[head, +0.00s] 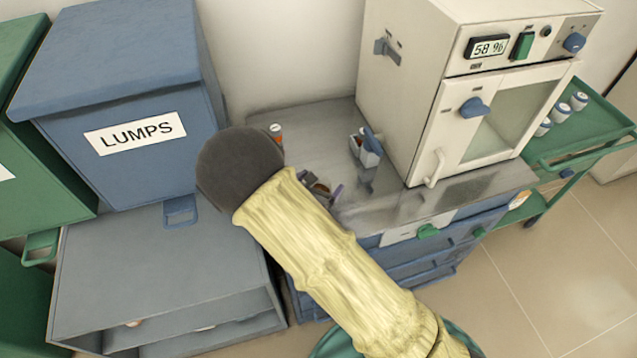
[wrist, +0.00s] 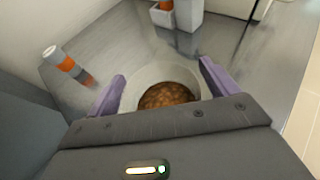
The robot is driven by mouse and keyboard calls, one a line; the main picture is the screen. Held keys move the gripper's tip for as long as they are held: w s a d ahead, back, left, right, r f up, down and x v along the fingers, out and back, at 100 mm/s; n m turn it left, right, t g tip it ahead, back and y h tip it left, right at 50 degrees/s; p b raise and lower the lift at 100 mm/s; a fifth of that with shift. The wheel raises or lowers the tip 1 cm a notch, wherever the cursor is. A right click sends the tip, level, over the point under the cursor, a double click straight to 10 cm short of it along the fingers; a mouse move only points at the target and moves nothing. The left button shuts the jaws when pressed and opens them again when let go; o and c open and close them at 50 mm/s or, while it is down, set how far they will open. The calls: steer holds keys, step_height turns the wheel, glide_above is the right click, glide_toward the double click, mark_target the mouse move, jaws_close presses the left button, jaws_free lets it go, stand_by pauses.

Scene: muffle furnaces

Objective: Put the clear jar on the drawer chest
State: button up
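The clear jar (wrist: 168,96) holds brown lumpy contents and sits between the two purple fingers of my gripper (wrist: 164,82) in the wrist view. The fingers lie close along both its sides; I cannot tell whether they press on it. In the head view my gripper (head: 319,186) is over the metal top of the blue drawer chest (head: 400,260), and my forearm partly hides it and the jar. The jar's base is hidden, so I cannot tell whether it touches the top.
A cream furnace (head: 440,110) stands on the chest's right side. A light container (head: 366,150) and an orange-banded vial (head: 276,132) are behind the jar. Left are a blue LUMPS bin (head: 130,90) and grey shelf unit (head: 160,270); right is a green cart (head: 590,130) with white jars.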

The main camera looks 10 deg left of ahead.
steer(key=shift+r, duration=0.1)
steer(key=shift+s+r, duration=0.1)
steer(key=v, duration=1.2)
steer(key=shift+b, duration=0.4)
